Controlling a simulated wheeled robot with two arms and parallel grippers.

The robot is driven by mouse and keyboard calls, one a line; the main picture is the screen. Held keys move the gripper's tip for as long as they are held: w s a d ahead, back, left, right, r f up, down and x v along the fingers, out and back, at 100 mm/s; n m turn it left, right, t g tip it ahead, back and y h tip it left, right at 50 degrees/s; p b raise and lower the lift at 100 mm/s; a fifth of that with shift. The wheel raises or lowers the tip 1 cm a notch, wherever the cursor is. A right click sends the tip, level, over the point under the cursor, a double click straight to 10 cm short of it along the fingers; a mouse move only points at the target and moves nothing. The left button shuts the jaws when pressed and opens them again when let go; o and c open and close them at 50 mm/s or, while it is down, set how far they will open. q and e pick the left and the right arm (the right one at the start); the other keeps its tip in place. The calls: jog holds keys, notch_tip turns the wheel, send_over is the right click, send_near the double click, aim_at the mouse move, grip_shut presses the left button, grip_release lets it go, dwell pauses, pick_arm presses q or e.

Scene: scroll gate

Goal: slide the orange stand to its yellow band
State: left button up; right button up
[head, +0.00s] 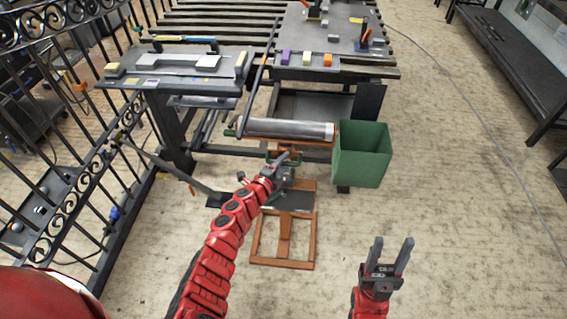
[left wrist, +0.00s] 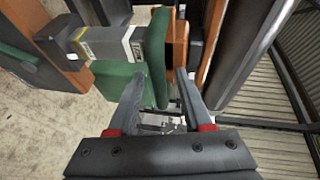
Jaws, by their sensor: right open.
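The orange stand (head: 285,263) is on the floor below the workbench, with an open orange-brown base frame and a dark plate above it. My left gripper (head: 290,157) is over the stand's far end, just below a grey roller (head: 285,129) with an orange-brown edge. In the left wrist view my left gripper (left wrist: 159,78) has its fingers apart, with the edge of a green part (left wrist: 158,55) between or just beyond the tips; contact is unclear. My right gripper (head: 390,250) is open and empty over bare floor at right.
A green bin (head: 362,155) stands right of the roller. A workbench (head: 185,85) with a grey top is behind, left of a table with small colored blocks. A black scrolled gate (head: 70,120) runs along the left.

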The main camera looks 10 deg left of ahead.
pick_arm(q)
jog(key=v, duration=1.7)
jog(key=shift+s, duration=0.15)
